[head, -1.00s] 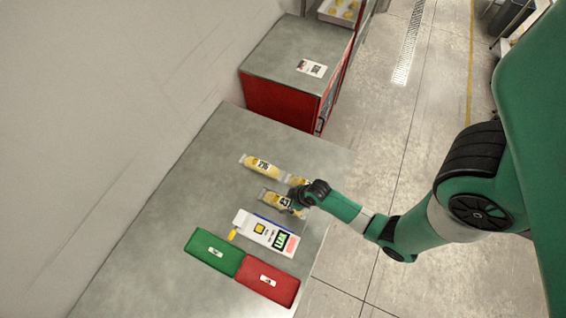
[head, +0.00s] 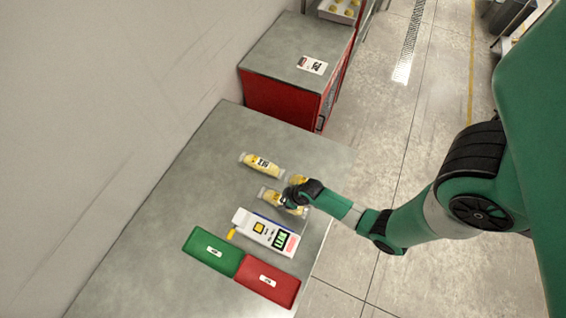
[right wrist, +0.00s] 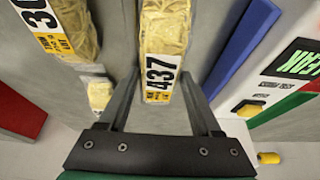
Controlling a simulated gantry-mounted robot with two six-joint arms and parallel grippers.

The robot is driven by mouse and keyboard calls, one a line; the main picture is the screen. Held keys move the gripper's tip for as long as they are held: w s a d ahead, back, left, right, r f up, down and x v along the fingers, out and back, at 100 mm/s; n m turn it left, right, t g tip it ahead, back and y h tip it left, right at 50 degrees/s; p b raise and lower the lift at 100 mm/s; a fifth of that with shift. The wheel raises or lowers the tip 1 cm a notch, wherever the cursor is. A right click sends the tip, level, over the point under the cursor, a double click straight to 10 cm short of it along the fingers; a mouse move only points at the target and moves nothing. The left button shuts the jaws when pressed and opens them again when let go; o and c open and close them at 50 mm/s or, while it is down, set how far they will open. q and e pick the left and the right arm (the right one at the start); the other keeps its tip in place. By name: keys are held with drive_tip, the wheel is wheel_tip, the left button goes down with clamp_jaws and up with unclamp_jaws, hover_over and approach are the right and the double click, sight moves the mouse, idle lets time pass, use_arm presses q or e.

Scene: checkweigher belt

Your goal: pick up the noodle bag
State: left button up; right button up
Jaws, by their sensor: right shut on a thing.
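A yellow noodle bag (head: 269,196) with a printed label lies on the grey table, partly hidden by my right gripper (head: 293,197). In the right wrist view, this bag (right wrist: 163,40), marked 437, sits between the two fingers of my right gripper (right wrist: 160,110), which is shut on it. A second noodle bag (head: 262,165) lies farther back; it shows at the upper left of the right wrist view (right wrist: 68,28). A third bag (head: 298,181) is mostly hidden behind my gripper and shows small in the wrist view (right wrist: 99,95). My left gripper is not in view.
The white checkweigher unit (head: 264,233) with a green display stands close in front of the held bag. A green tray (head: 205,258) and a red tray (head: 270,288) lie nearer. A red cabinet (head: 278,100) stands behind. The table's left part is clear.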

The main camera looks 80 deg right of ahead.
drive_tip(key=shift+r, duration=0.1)
clamp_jaws()
drive_tip(key=shift+r, duration=0.25)
drive_tip(key=p+v, duration=0.3)
drive_tip(key=v, duration=0.1)
drive_tip(key=shift+w+r, duration=0.2)
drive_tip(key=shift+w, duration=0.15)
drive_tip(key=s+a+r+p, duration=0.3)
drive_tip(key=s+r+p, duration=0.4)
drive_tip(key=s, duration=0.6)
drive_tip(key=shift+r, duration=0.65)
